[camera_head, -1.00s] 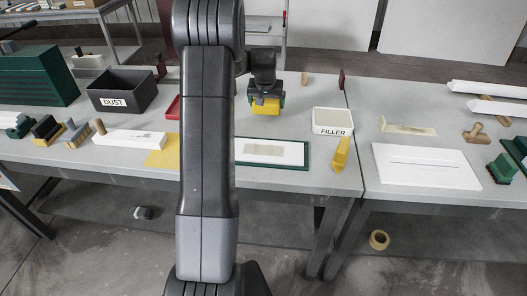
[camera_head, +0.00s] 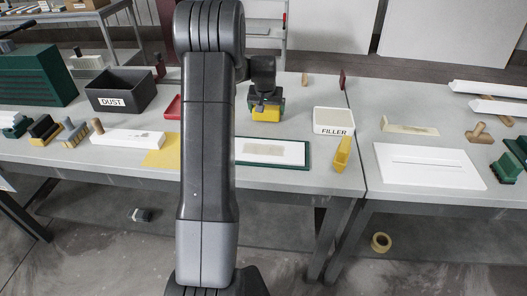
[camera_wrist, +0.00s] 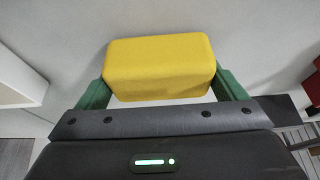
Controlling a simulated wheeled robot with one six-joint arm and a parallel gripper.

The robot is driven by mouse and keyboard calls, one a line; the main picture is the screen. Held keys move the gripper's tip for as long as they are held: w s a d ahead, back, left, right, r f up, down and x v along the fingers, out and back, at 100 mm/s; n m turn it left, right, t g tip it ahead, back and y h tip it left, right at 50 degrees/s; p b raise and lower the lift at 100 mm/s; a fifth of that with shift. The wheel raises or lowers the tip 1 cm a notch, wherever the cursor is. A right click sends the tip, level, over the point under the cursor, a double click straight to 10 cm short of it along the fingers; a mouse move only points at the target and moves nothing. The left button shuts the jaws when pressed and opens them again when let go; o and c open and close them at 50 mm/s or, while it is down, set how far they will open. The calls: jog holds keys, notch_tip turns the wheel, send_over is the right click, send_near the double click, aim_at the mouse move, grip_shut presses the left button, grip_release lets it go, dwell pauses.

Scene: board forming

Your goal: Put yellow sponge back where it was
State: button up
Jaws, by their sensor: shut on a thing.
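The yellow sponge (camera_head: 266,114) is a rounded block, held between the green fingers of my gripper (camera_head: 266,106). In the wrist view the sponge (camera_wrist: 160,66) fills the gap between the two fingers (camera_wrist: 162,90), one at each end. My gripper is shut on it. The sponge is over the grey table (camera_head: 222,175), behind the green-framed board. I cannot tell whether its underside touches the table. My arm hides part of the table to the left.
A white FILLER box (camera_head: 333,121) stands to the right of the sponge. A green-framed board (camera_head: 273,152) lies in front, with a yellow tool (camera_head: 342,154) beside it. Bare table lies around the sponge.

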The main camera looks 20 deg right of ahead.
jog(key=shift+f, duration=0.3)
dwell(0.4)
jog(key=o, duration=0.7)
jog(key=shift+r, duration=0.2)
jog(key=b+v, duration=0.1)
jog(key=v, duration=1.2)
jog(key=shift+r, duration=0.3)
jog(key=x, duration=1.3)
jog(key=shift+f+p, duration=0.3)
